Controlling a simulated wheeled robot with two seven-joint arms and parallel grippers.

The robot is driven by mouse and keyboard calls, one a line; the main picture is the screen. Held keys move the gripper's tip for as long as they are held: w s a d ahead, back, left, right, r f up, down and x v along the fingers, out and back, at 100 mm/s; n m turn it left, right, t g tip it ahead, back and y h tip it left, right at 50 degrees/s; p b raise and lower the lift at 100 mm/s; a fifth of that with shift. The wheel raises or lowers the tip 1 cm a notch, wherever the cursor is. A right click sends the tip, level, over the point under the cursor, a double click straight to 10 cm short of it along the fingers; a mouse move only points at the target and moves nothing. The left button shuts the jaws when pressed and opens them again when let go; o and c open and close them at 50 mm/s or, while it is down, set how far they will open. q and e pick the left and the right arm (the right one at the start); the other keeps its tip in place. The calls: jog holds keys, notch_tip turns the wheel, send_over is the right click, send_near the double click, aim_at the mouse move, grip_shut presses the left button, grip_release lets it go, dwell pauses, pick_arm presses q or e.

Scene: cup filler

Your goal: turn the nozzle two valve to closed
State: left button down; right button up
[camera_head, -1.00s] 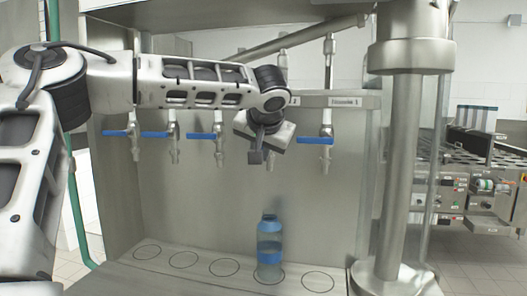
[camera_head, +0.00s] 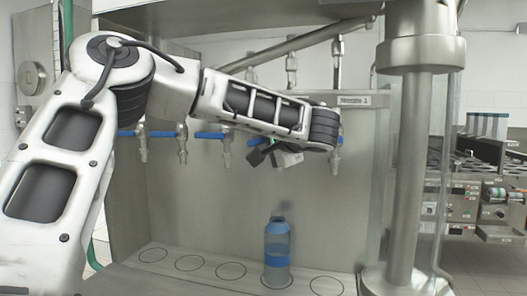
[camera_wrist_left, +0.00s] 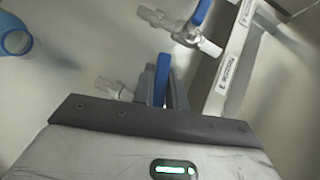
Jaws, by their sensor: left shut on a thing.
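My left gripper (camera_head: 259,156) reaches across the front of the dispenser, at the valve just left of the one by the Nozzle 1 label (camera_head: 354,100). In the left wrist view its fingers (camera_wrist_left: 161,88) are shut on the blue handle (camera_wrist_left: 160,80) of the nozzle two valve. The clear outlet of this valve (camera_wrist_left: 108,88) shows beside the fingers. In the head view, my arm and gripper hide most of this valve. The right gripper is not in view.
A blue bottle (camera_head: 277,246) stands upright on a marked circle below. Several other blue-handled valves, one of them here (camera_head: 227,142), hang to the left. A neighbouring valve (camera_wrist_left: 182,28) shows in the left wrist view. A thick metal column (camera_head: 405,170) stands at the right.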

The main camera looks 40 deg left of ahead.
pick_arm(q)
jog(key=shift+m+y+b, duration=0.6)
jog(key=shift+y+b, duration=0.05)
jog(key=shift+y, duration=0.05)
jog(key=shift+r+m+y+b, duration=0.25)
jog(key=shift+m+y+b, duration=0.15)
jog(key=shift+r, duration=0.1)
jog(key=c, duration=1.4)
grip_release()
jog(key=shift+c, duration=0.2)
